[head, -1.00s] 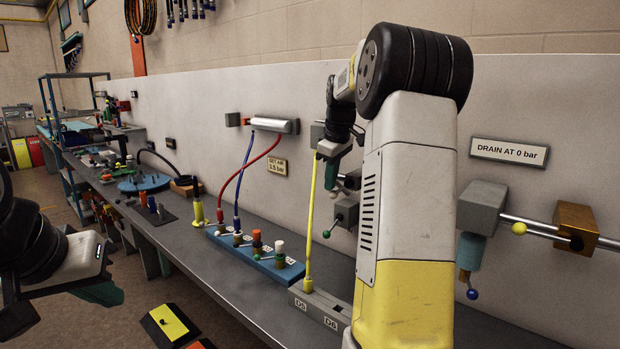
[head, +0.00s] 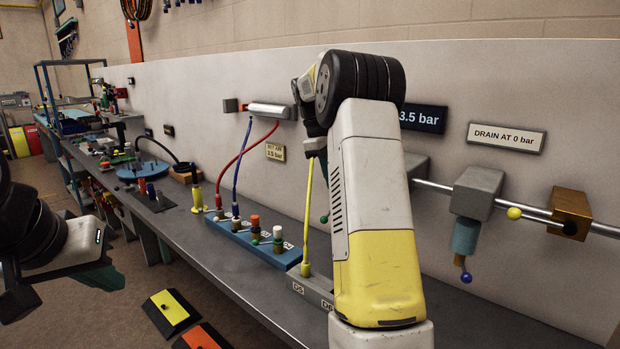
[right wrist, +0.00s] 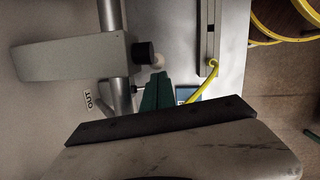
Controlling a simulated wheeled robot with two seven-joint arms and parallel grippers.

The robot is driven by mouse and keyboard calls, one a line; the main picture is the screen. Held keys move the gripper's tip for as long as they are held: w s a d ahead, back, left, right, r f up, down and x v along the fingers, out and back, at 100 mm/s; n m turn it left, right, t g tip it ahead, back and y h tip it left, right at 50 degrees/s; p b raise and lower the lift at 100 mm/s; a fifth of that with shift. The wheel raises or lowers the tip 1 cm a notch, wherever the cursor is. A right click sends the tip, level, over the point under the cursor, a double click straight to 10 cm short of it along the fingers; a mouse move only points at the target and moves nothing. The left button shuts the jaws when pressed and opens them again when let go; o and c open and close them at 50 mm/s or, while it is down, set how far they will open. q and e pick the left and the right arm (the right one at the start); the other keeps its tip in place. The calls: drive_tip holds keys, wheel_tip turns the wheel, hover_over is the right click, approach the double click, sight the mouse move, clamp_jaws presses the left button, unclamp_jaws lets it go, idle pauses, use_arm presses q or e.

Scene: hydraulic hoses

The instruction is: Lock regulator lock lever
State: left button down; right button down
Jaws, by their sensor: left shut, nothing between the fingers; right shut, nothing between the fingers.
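A grey block (head: 478,192) with a teal cylinder (head: 465,236) under it sits on the wall pipe at the right. A short lever with a blue ball (head: 466,277) hangs below the cylinder. I cannot tell which is the lock lever. My left gripper (head: 98,281) is shut and empty, low at the left.
A long grey bench (head: 235,270) runs along the wall, with a blue hose block (head: 250,244) and a yellow hose (head: 307,215). A yellow-ball lever (head: 514,213) and a brass box (head: 572,210) are on the pipe. A display (head: 421,118) reads 3.5 bar.

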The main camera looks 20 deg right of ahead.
drive_tip(key=shift+r, duration=0.15)
drive_tip(key=shift+r, duration=0.65)
drive_tip(key=s+v, duration=0.1)
drive_tip(key=v, duration=0.6)
drive_tip(key=shift+w+r, duration=0.4)
drive_tip(key=shift+w, duration=0.15)
drive_tip(key=shift+a, duration=0.1)
